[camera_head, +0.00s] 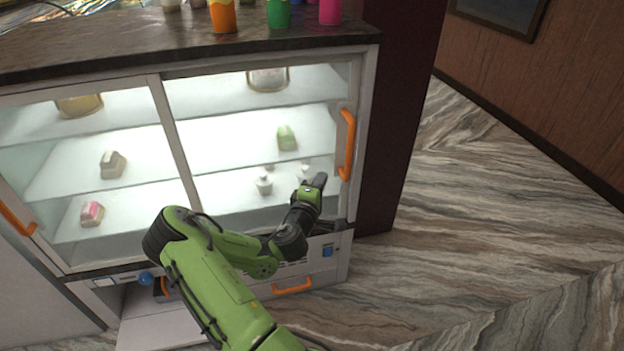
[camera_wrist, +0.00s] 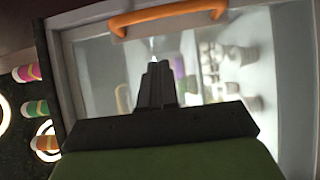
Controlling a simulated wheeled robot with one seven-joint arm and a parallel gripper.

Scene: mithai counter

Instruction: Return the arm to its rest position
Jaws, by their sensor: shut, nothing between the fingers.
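My green arm reaches from the bottom of the head view toward the lower right of the glass display case. My gripper (camera_head: 319,181) is in front of the case's right door, below its vertical orange handle (camera_head: 347,145). In the wrist view my gripper (camera_wrist: 156,68) shows as dark fingers held together, with nothing seen between them. The orange handle (camera_wrist: 168,17) crosses the top of the wrist view beyond the fingertips. I cannot tell the exact gap between my gripper and the glass.
The case holds a green sweet (camera_head: 286,138), a pink-and-white sweet (camera_head: 92,213) and small white pieces (camera_head: 264,184). Colored cups, one orange (camera_head: 222,15), stand on the dark counter top (camera_head: 120,50). A lower orange handle (camera_head: 292,287) is near my arm. Marble floor (camera_head: 490,200) at right is clear.

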